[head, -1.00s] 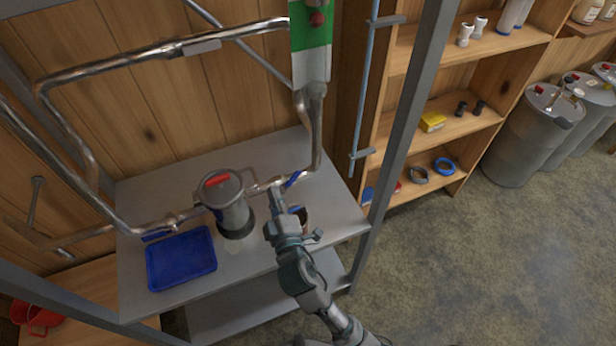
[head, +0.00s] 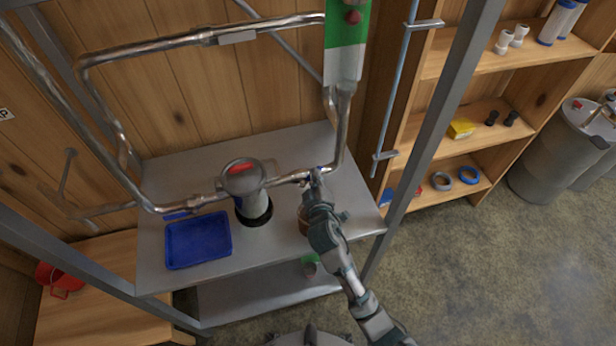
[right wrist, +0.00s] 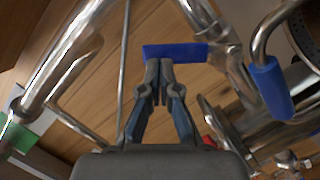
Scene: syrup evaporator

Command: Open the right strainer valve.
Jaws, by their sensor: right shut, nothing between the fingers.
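The strainer (head: 252,203), a grey cylinder with a red mark on its lid, stands in the pipe run above the metal table. To its right is the right valve, whose blue handle (head: 318,170) is mostly hidden by my right gripper (head: 315,174). In the right wrist view this blue handle (right wrist: 176,52) lies crosswise just beyond my shut, empty fingertips (right wrist: 159,66). I cannot tell whether they touch. A second blue grip (right wrist: 272,90) on a bent metal rod shows to the right there. The left valve's blue handle (head: 177,215) shows left of the strainer. My left gripper is out of view.
A blue tray (head: 198,241) sits on the metal table (head: 275,245), left of the strainer. A grey frame post (head: 440,110) stands right of my right arm. Pipes and a green-white panel (head: 346,45) rise behind. Wooden shelves (head: 455,145) and grey drums (head: 555,150) stand right.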

